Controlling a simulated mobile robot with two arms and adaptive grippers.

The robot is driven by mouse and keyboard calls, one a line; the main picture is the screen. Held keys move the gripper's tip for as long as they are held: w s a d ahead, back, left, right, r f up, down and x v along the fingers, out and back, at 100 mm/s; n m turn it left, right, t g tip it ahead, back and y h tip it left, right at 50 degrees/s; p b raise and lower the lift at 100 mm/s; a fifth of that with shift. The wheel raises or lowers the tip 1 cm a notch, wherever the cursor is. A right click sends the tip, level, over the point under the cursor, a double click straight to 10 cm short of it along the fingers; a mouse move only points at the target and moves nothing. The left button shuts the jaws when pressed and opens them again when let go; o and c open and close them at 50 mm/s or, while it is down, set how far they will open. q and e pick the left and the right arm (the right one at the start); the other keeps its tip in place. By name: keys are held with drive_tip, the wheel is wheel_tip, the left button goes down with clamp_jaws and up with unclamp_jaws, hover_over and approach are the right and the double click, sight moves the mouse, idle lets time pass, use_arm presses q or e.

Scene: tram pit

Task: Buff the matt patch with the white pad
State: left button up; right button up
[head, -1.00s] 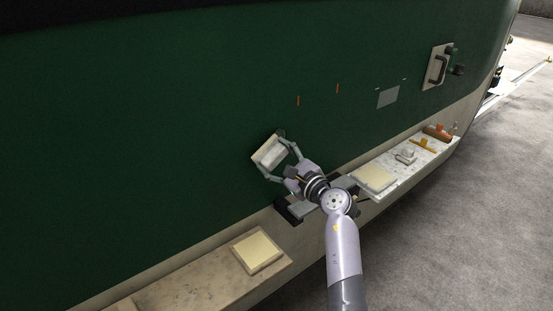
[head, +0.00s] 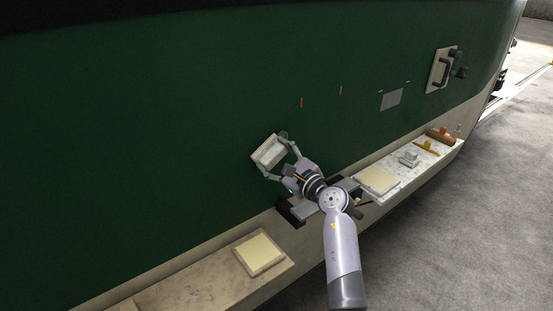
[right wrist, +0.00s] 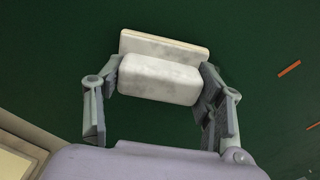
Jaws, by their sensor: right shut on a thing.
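My right gripper (head: 278,160) is shut on the white pad (head: 269,150), a pale block with a beige backing board. In the right wrist view the pad (right wrist: 158,80) sits between the two fingers, its board on the far side towards the green panel. I cannot tell whether it touches the panel. A dull grey rectangular patch (head: 391,99), which looks like the matt patch, is on the green panel, up and to the right of the gripper. My left gripper is not in view.
The green side panel (head: 180,130) has orange marks (head: 301,102) left of the patch and a handle plate (head: 442,68) to its right. A left shelf (head: 190,285) holds a cream pad (head: 259,252). A right shelf (head: 405,178) holds another cream pad (head: 377,180) and several small items.

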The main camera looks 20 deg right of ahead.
drive_tip(key=shift+w, duration=0.1)
drive_tip(key=d+b, duration=0.1)
drive_tip(key=d, duration=0.1)
drive_tip(key=w+d+b, duration=0.1)
drive_tip(key=d, duration=0.2)
drive_tip(key=w+d+b, duration=0.1)
drive_tip(key=d, duration=0.1)
drive_tip(key=shift+w+d, duration=0.2)
drive_tip(key=shift+w, duration=0.05)
idle(0.4)
